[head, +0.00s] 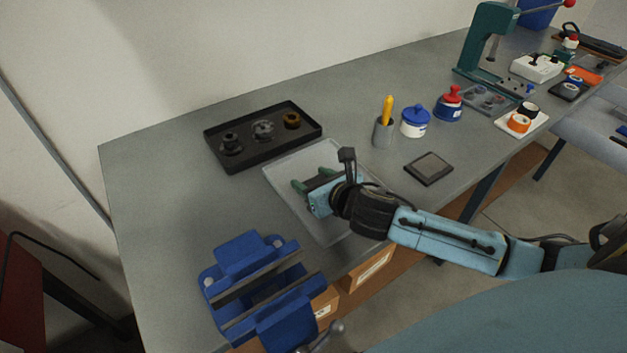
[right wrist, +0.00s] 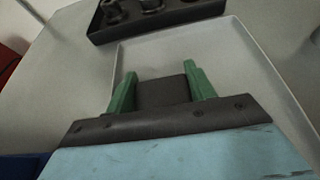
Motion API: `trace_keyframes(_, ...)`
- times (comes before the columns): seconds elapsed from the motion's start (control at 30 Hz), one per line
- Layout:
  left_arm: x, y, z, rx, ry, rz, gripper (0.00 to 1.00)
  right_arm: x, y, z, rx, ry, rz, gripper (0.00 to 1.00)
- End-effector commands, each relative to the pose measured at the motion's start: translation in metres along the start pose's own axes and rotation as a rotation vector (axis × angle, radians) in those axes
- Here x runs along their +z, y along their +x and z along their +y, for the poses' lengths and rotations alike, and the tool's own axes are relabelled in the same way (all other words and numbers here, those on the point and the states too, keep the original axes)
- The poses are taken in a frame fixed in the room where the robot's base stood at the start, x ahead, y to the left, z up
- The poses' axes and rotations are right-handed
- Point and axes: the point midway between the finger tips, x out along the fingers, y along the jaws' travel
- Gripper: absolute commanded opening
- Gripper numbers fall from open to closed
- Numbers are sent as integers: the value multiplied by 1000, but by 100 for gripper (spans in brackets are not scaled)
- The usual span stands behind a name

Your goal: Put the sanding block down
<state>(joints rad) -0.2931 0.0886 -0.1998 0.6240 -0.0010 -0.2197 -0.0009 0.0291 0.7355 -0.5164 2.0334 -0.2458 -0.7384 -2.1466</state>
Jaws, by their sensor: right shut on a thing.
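My right gripper (head: 312,186) is over the light grey tray (head: 291,172) on the workbench. In the right wrist view, its two green fingers (right wrist: 159,88) are shut on a dark block, the sanding block (right wrist: 163,91). The block's lower part is hidden by the gripper body, and I cannot tell whether it touches the tray floor. In the head view the block is mostly hidden by the gripper. My left gripper is not in view.
A black tray (head: 220,149) with several parts lies behind the grey tray. A blue vise (head: 240,258) stands at the front left. A square dark pad (head: 429,168), a grey cup (head: 382,133) and blue-lidded pots (head: 415,122) are to the right.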

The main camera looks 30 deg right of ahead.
Motion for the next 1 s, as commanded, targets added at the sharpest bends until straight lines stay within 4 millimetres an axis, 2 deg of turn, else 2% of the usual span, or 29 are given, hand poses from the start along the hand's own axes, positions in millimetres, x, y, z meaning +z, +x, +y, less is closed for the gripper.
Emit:
trace_keyframes(0.17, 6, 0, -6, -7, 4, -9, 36, -2, 1, 0, 0, 0, 1, 32)
trace_keyframes(0.2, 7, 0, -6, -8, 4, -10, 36, -3, 1, 0, -1, 1, 1, 57)
trace_keyframes(0.37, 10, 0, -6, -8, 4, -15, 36, -3, 1, 0, 0, 1, 1, 76)
trace_keyframes(0.7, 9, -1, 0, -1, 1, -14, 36, 2, -1, 0, 0, 0, -1, 76)
trace_keyframes(0.87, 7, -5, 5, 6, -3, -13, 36, 0, -24, 0, 0, -2, 4, 76)
trace_keyframes(1.0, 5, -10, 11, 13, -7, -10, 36, 0, -55, 0, 1, -4, 5, 76)
